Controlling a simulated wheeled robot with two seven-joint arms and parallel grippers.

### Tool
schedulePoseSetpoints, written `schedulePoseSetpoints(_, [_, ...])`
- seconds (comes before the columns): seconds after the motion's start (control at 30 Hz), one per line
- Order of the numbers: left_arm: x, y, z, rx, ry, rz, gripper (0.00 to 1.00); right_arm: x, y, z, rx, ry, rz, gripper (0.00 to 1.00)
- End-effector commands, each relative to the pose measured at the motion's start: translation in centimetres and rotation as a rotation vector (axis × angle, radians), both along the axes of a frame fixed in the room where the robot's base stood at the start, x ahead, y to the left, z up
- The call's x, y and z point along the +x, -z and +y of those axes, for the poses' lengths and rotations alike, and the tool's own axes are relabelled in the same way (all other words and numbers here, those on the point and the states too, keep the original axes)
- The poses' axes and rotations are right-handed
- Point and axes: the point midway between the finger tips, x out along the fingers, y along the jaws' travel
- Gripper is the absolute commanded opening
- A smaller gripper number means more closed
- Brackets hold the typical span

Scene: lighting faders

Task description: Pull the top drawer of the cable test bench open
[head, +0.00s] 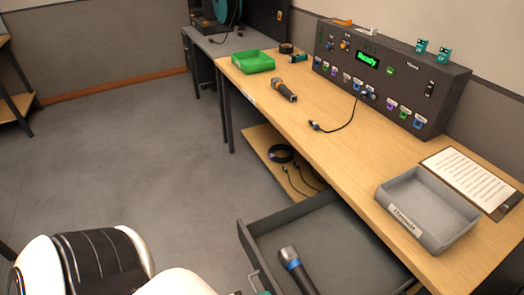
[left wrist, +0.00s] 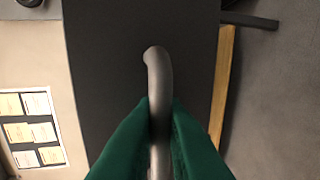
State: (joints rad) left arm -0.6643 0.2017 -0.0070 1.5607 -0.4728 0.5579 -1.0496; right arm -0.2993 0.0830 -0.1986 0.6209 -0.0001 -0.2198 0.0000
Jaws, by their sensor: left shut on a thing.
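The drawer (head: 318,222) of the bench (head: 330,140) is pulled well out from under the bench top in the head view, its dark grey inside showing. Its front panel (head: 246,252) faces left, with a grey bar handle (head: 256,281) low on it. In the left wrist view, the green fingers of my left gripper (left wrist: 160,125) are shut on the handle (left wrist: 158,75), one on each side, against the dark drawer front (left wrist: 105,70). In the head view only a bit of green shows at the bottom edge beside the handle. My right gripper is in neither view.
A microphone with a blue band (head: 296,270) lies in the drawer. A grey tray (head: 425,210), a clipboard (head: 470,180), another microphone (head: 280,89), a green tray (head: 253,62) and a tester box (head: 390,75) are on the bench.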

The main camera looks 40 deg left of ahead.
Motion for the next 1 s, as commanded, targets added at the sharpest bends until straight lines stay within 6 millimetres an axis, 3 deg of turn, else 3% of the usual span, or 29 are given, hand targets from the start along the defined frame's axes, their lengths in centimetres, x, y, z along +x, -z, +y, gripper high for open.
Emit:
schedulePoseSetpoints(0.1, [0.0,0.0,0.1,0.001,-0.002,0.001,0.0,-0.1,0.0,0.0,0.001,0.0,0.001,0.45])
schedulePoseSetpoints(0.13, [0.0,0.0,0.1,0.001,-0.002,0.001,0.15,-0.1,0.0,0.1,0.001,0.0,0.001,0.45])
schedulePoseSetpoints(0.53, [-0.7,0.0,0.3,0.001,-0.001,0.002,0.16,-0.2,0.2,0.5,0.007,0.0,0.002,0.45])
schedulePoseSetpoints(1.0, [-9.1,-1.8,3.3,0.001,-0.001,0.004,0.16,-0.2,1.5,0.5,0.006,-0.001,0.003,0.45])
